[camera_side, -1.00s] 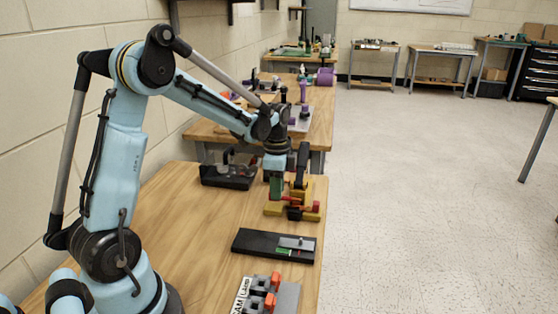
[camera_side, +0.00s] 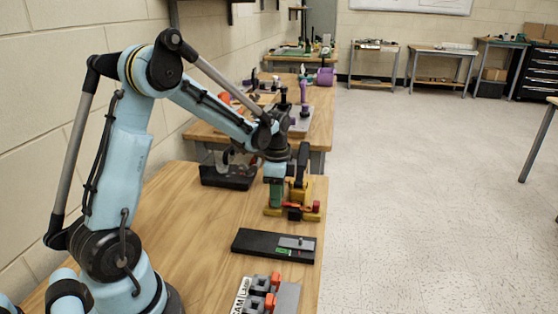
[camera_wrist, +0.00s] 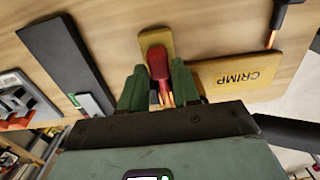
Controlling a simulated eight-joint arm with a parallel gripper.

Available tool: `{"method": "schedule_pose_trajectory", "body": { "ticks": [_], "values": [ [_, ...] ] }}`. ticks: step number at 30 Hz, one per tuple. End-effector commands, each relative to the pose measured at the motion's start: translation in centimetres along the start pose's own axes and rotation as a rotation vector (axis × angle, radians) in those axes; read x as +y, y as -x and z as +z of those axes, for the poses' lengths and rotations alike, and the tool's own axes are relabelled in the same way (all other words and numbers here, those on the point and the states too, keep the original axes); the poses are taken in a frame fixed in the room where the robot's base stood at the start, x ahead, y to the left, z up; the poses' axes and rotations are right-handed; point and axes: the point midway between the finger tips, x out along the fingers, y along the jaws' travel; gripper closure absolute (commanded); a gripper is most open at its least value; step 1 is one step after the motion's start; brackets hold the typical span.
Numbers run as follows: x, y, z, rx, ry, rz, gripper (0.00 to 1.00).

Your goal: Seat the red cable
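The red cable end (camera_wrist: 157,64), with bare copper strands, lies between the two green fingers of my gripper (camera_wrist: 158,84) in the wrist view. The fingers stand close on either side of it; whether they press on it I cannot tell. Its red end lies over a narrow yellow block (camera_wrist: 155,40). A yellow plate marked CRIMP (camera_wrist: 238,76) is just to the right. In the side view my gripper (camera_side: 276,208) is low at the left of the yellow crimp fixture (camera_side: 301,193), and the cable is hard to make out.
A black cable with a copper tip (camera_wrist: 282,14) is at the top right of the wrist view. A black tray (camera_side: 272,244) with a grey and green piece lies nearer on the bench. Grey terminal blocks with orange levers (camera_side: 262,292) stand at the front. A black box (camera_side: 228,176) sits behind.

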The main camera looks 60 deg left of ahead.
Motion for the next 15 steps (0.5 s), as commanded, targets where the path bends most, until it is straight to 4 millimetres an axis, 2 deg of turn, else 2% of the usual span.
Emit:
{"method": "schedule_pose_trajectory", "body": {
  "ticks": [7,15],
  "values": [
    [0.0,0.2,0.0,0.000,0.000,0.000,0.69],
    [0.0,1.6,0.0,0.000,0.000,0.000,0.69]
  ]
}}
